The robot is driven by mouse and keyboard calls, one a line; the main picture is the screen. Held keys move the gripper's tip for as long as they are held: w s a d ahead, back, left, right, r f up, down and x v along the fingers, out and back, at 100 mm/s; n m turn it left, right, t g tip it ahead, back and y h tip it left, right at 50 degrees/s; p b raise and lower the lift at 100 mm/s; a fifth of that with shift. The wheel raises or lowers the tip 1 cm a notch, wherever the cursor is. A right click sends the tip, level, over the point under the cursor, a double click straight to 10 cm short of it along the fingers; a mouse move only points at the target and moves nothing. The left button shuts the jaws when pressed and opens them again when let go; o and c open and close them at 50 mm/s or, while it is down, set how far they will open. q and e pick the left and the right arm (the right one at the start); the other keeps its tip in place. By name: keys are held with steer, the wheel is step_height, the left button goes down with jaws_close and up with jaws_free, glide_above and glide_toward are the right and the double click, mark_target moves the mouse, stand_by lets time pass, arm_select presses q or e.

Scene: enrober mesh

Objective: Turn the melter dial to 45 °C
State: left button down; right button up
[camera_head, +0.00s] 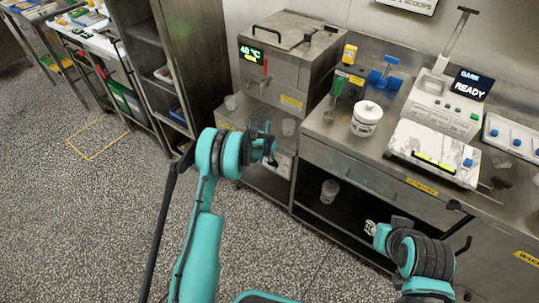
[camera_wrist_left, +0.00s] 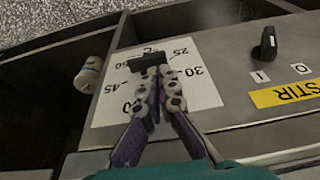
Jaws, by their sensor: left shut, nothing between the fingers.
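The melter (camera_head: 285,65) is a steel box on the left of the counter, with a green display (camera_head: 251,52) that appears to read 40 °C. In the left wrist view its white dial plate (camera_wrist_left: 205,88) carries numbers including 25, 30, 45 and 50. A dark knob (camera_wrist_left: 151,58) shows at the fingertips; its pointing direction is unclear. My left gripper (camera_wrist_left: 158,75) is shut with nothing between its fingers, its tips over the plate at the knob. It also shows in the head view (camera_head: 270,146). My right gripper (camera_head: 371,228) hangs before the counter's lower shelf, too small to judge.
A black switch (camera_wrist_left: 265,43) marked I and O sits beside the dial, above a yellow STIR label (camera_wrist_left: 287,93). A white tub (camera_head: 366,117) and a device with a READY screen (camera_head: 468,85) stand on the counter to the right. The speckled floor at left is clear.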

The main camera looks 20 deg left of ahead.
arm_select(q)
steer(key=shift+f, duration=0.5)
steer(key=shift+a+f+h+b, duration=0.3)
steer(key=shift+f+h+b, duration=0.15)
steer(key=shift+f+h, duration=0.1)
steer(key=shift+w+a+f, duration=0.15)
steer(key=shift+a+f, duration=0.05)
steer(key=shift+d+r, duration=0.1)
steer(key=shift+d, duration=0.05)
